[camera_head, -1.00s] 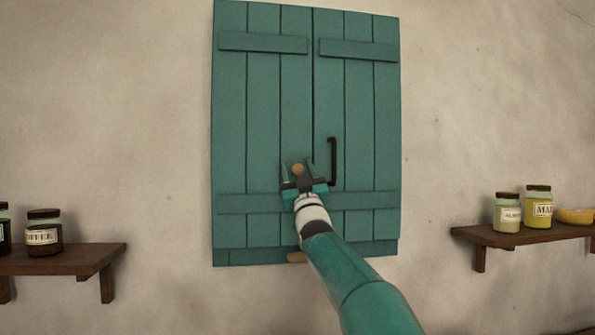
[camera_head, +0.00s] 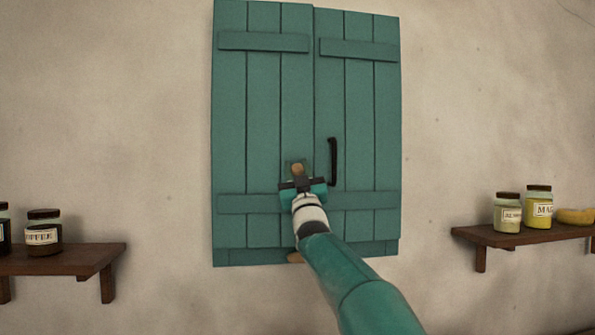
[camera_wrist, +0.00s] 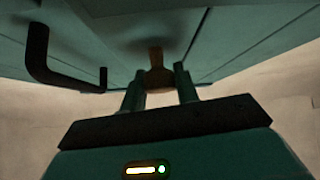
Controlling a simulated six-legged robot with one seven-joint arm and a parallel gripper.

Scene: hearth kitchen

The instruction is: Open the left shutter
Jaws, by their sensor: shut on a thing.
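The left shutter (camera_head: 264,110) is a green plank panel with two cross battens, on the left half of the window. It stands about flat, its inner edge a little proud of the right shutter (camera_head: 358,110). My gripper (camera_head: 298,170) is at its lower inner part, shut on a round wooden knob (camera_head: 298,168). In the wrist view the two fingers of my gripper (camera_wrist: 160,82) flank the tan knob (camera_wrist: 156,60). A black bar handle (camera_head: 332,162) is on the right shutter, just right of my gripper; it also shows in the wrist view (camera_wrist: 55,65).
A wooden shelf (camera_head: 60,260) with dark jars (camera_head: 44,232) is at the lower left. Another shelf (camera_head: 520,236) at the right holds jars (camera_head: 538,208) and a yellow bowl (camera_head: 576,215). The plain wall (camera_head: 150,120) left of the shutter is clear.

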